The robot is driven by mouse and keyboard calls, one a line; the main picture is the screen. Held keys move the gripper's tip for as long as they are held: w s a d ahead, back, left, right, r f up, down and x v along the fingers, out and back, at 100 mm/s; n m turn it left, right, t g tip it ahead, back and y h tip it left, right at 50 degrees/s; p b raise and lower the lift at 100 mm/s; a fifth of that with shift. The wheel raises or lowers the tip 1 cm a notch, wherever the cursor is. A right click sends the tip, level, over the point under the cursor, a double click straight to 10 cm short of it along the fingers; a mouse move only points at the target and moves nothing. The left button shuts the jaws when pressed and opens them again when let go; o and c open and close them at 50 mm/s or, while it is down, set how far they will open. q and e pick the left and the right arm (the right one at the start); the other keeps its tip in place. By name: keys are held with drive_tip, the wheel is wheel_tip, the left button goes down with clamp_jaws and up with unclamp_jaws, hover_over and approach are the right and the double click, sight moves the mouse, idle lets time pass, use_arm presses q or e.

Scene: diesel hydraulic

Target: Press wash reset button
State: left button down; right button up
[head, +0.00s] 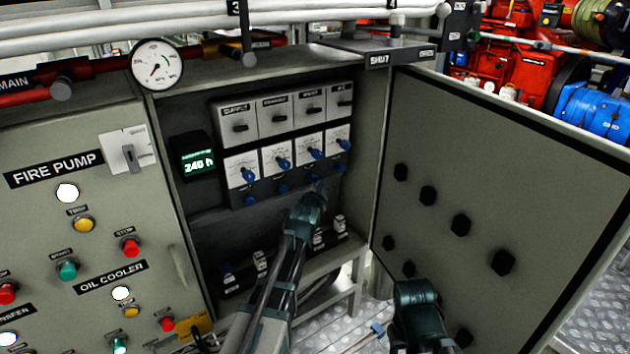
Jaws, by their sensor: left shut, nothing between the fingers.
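Inside the open cabinet is a black panel (238,143) with a row of labelled switches above a row of white dials with blue knobs. Small blue buttons sit in a row below the dials, among them one at the left end (250,200) and one at the right end (343,171). The labels are too small to tell which is the wash reset. My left gripper (317,190) is shut and empty, in front of the third button from the left and partly hiding it. Contact cannot be told. My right gripper (414,292) is low, in front of the door; its fingers are unclear.
The open cabinet door (480,150) with several black knobs stands to the right. A fire pump panel (80,230) with coloured buttons is at left. A display reading 240 (195,158) is beside the dials. Breakers (242,275) sit below. Pipes and a gauge (157,64) run above.

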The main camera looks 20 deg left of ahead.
use_arm(q)
drive_tip(key=shift+w+a, duration=0.15)
idle(0.8)
drive_tip(key=shift+w+a, duration=0.15)
drive_tip(key=shift+a, duration=0.05)
drive_tip(key=shift+w+a, duration=0.3)
drive_tip(key=shift+a, duration=0.15)
idle(0.8)
drive_tip(key=shift+s+d, duration=0.6)
drive_tip(key=shift+d, duration=0.15)
drive_tip(key=shift+s+d, duration=0.8)
drive_tip(key=shift+d, duration=0.2)
drive_tip(key=shift+s+d, duration=0.75)
drive_tip(key=shift+d, duration=0.25)
